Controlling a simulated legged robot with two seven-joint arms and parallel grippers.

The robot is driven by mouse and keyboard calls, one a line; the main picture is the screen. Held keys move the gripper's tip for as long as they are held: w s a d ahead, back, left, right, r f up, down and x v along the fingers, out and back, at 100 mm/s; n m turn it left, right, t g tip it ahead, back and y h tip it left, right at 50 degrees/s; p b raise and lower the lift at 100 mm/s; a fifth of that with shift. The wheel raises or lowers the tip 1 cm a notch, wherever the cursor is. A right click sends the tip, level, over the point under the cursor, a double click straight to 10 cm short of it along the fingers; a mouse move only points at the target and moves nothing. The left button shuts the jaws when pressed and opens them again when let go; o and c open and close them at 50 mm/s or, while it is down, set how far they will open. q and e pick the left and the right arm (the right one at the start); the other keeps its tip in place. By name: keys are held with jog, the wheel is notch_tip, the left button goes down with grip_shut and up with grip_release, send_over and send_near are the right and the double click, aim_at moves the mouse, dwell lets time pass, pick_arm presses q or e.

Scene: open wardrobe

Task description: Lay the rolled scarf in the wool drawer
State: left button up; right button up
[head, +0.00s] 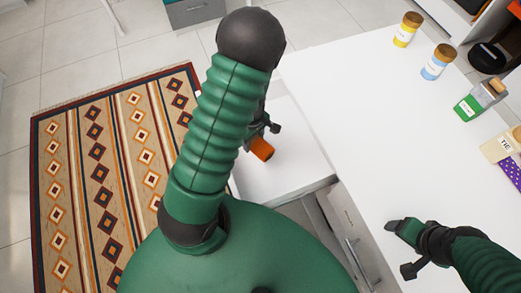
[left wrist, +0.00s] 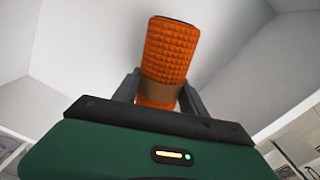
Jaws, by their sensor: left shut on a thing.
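The rolled scarf is a ribbed orange roll with a brown band (left wrist: 172,62); its end also shows in the head view (head: 262,149). My left gripper (left wrist: 158,92) is shut around the banded part, with a grey finger on each side. In the head view it is mostly hidden behind my left arm. The scarf is over a white, low drawer-like space (head: 290,178) beside the white top; whether it touches the bottom is unclear. White walls surround it in the left wrist view. No wool label shows. My right gripper (head: 391,226) is over the white top, its fingers unclear.
The white top (head: 345,100) is mostly clear. Along its right side stand a yellow jar (head: 407,30), a blue jar (head: 438,62), a green bottle (head: 479,100) and a tie-labelled box (head: 505,148). A handled drawer front (head: 345,225) is below. A patterned rug (head: 100,170) lies left.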

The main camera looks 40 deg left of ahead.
aim_at(254, 148)
pick_arm(q)
notch_tip(254, 148, down, 6)
jog(key=shift+b, duration=0.85)
pick_arm(e)
jog(key=shift+s+x, duration=0.25)
jog(key=shift+x, duration=0.95)
pick_arm(q)
jog(key=o, duration=1.5)
pick_arm(e)
jog(key=shift+f, duration=0.1)
